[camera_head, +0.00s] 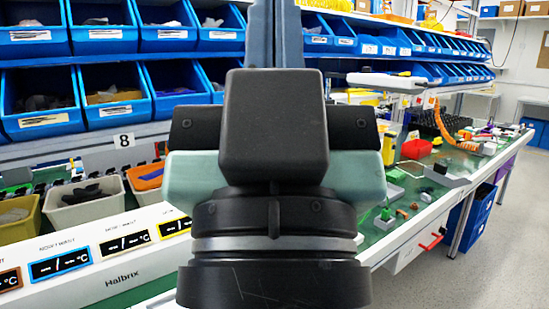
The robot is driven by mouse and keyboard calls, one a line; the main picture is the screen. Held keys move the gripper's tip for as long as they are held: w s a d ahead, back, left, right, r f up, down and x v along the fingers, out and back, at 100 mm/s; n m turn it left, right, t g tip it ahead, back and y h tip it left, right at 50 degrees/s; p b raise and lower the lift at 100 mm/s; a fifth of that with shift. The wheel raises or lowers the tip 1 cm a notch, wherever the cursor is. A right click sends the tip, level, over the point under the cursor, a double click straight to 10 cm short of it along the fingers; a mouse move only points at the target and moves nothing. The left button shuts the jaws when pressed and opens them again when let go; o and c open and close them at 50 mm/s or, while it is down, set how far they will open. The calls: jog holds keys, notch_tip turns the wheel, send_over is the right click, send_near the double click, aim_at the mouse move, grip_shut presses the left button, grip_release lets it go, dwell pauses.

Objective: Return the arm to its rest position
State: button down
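My wrist and gripper (273,130) fill the middle of the head view. I see a black block, dark side parts with bolts, pale teal parts on both sides, and a black round base with a silver ring. No fingertips show, so I cannot tell whether the gripper is open or shut, or if it holds anything. No rotary switch can be made out; the area behind my arm is hidden.
Blue bins (118,96) line shelves at the left and back. A long green-topped workbench (415,203) with small parts and a red bin (416,149) runs along the right. Pale containers (86,207) stand at the left. Grey floor (480,270) is open at the lower right.

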notch_tip(320, 180, up, 20)
jog(key=p, duration=1.7)
jog(key=shift+p, duration=0.3)
